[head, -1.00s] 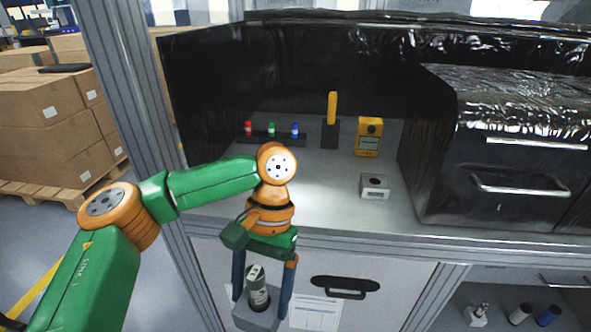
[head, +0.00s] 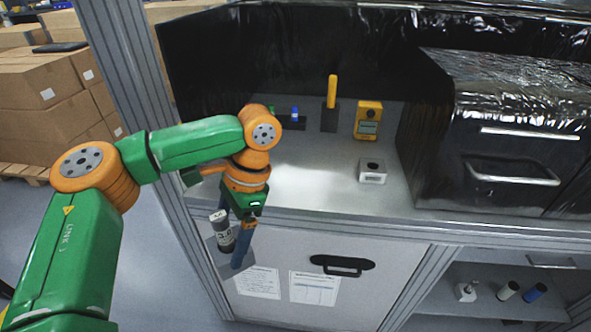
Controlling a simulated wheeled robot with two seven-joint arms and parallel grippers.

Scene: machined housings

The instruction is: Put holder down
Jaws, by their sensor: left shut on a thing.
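My left gripper (head: 236,250) points down in front of the bench's front edge, below the level of the worktop (head: 310,185). It is shut on a grey holder (head: 224,264), partly hidden by the gripper's fingers. A dark cylinder with a pale top and label (head: 221,234) stands in the holder, slightly tilted in the picture. The holder hangs in front of the cabinet, apart from the worktop. My right gripper is not in view.
On the worktop are a rack with a blue-capped item (head: 295,115), a yellow tool in a dark stand (head: 331,92), a yellow meter (head: 368,120) and a small white block (head: 373,171). Black-wrapped equipment (head: 510,150) stands right. The worktop's middle is clear.

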